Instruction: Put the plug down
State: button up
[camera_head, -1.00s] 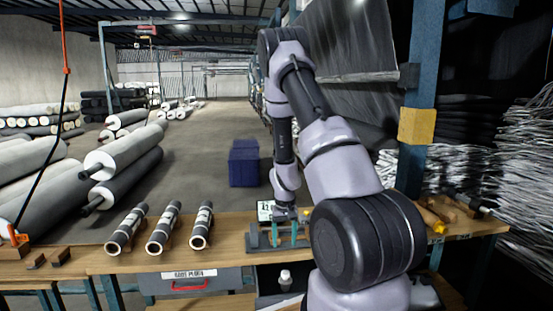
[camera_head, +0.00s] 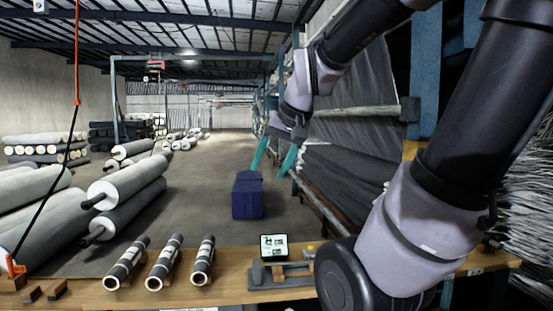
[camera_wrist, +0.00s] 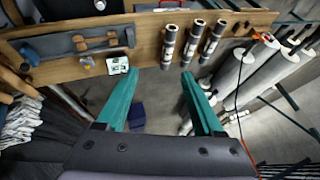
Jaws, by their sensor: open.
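My gripper (camera_head: 274,160) is raised above and beyond the bench, its teal fingers spread wide. In the wrist view the gripper (camera_wrist: 158,77) has nothing between its fingers. A small yellow-orange piece (camera_head: 311,248), which may be the plug, sits on the bench beside a black-framed card (camera_head: 274,247). It also shows in the wrist view (camera_wrist: 86,63), apart from my fingers. A grey fixture (camera_head: 257,276) stands in front of the card, and its grey bar also shows in the wrist view (camera_wrist: 46,46).
Three dark tubes with pale bands (camera_head: 164,262) lie side by side on the wooden bench (camera_head: 226,290). A blue bin (camera_head: 248,196) stands on the floor beyond. Large grey rolls (camera_head: 125,190) are at left, and racked dark fabric (camera_head: 350,180) is at right. The aisle floor is open.

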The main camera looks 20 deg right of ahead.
jog(key=shift+t, duration=0.5)
jog(key=s, duration=0.1)
jog(key=s+r, duration=0.1)
jog(key=s, duration=0.1)
jog(key=s+r, duration=0.1)
jog(key=s, duration=0.1)
jog(key=shift+a, duration=0.3)
jog(key=shift+w, duration=0.1)
